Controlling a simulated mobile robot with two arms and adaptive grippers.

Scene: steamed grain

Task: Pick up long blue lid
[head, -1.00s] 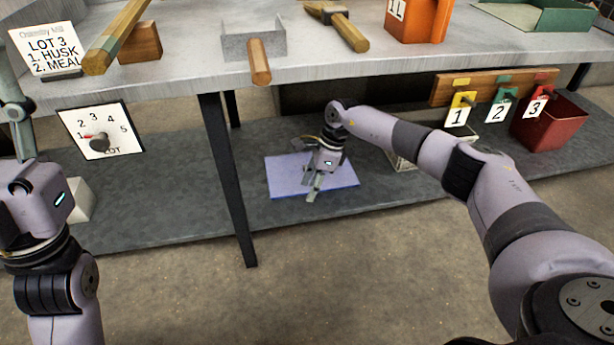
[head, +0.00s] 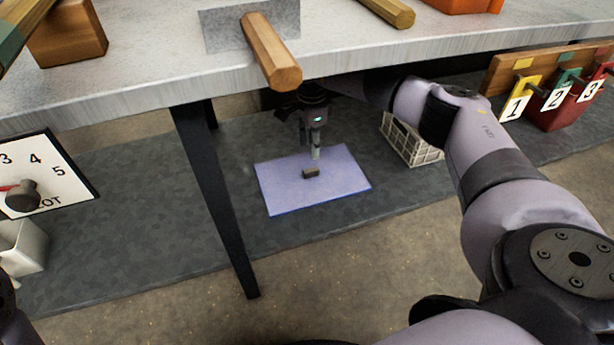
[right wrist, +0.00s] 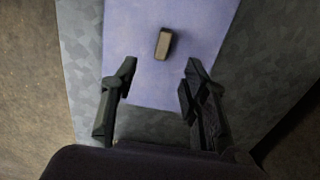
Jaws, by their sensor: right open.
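The long blue lid (head: 335,186) lies flat on the grey lower shelf, under the table top. It is a pale blue-violet rectangle with a small dark block-shaped handle (head: 311,173) near its middle. The lid (right wrist: 188,85) and its handle (right wrist: 163,44) also show in the right wrist view, the handle ahead of and between the fingers. My right gripper (head: 311,152) points down just behind the handle in the head view. In the right wrist view the gripper (right wrist: 158,75) is open and empty, its fingers apart. My left gripper is out of the head view.
The table top (head: 160,85) overhangs the shelf, and a dark table leg (head: 217,200) stands left of the lid. A white crate (head: 411,143) sits to the right. Numbered tags hang on a wooden rail (head: 500,78) beside a red bin (head: 560,112). Bare shelf (head: 120,190) lies left of the leg.

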